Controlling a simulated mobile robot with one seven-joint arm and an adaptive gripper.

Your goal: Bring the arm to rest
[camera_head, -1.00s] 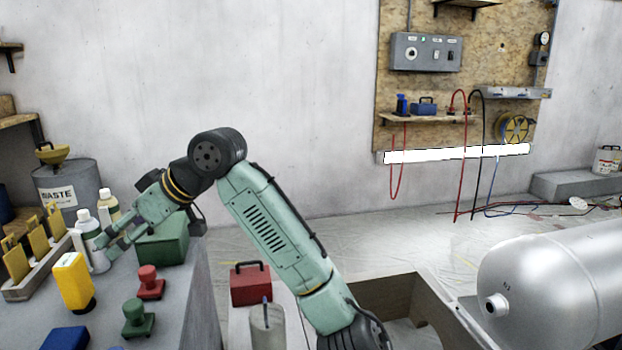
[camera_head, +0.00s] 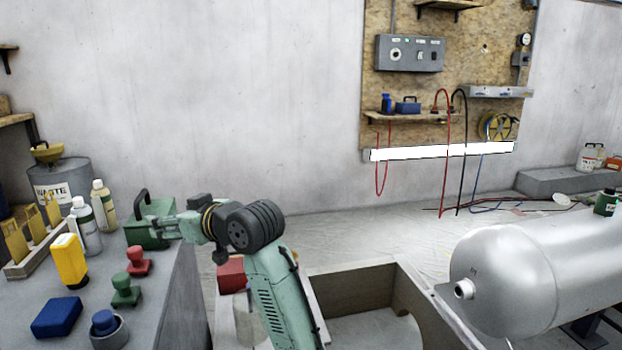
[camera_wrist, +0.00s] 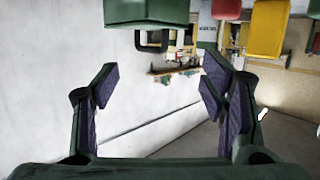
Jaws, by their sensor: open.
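My gripper (camera_head: 165,226) is in the head view at the right edge of the grey bench, its fingers pointing left in front of a green toolbox (camera_head: 135,235). My arm bends down from it to the lower middle of the picture. In the wrist view my gripper (camera_wrist: 157,95) is open, with its dark purple finger pads wide apart and nothing between them. A green block-like thing shows at the top of the wrist view. I cannot tell whether the fingers touch the toolbox.
The grey bench (camera_head: 165,300) holds white bottles (camera_head: 85,228), a yellow container (camera_head: 69,262), red and green knobs and a blue block (camera_head: 57,317). A red box (camera_head: 231,274) sits beside my arm. A silver tank (camera_head: 530,275) is at the right. The floor behind is open.

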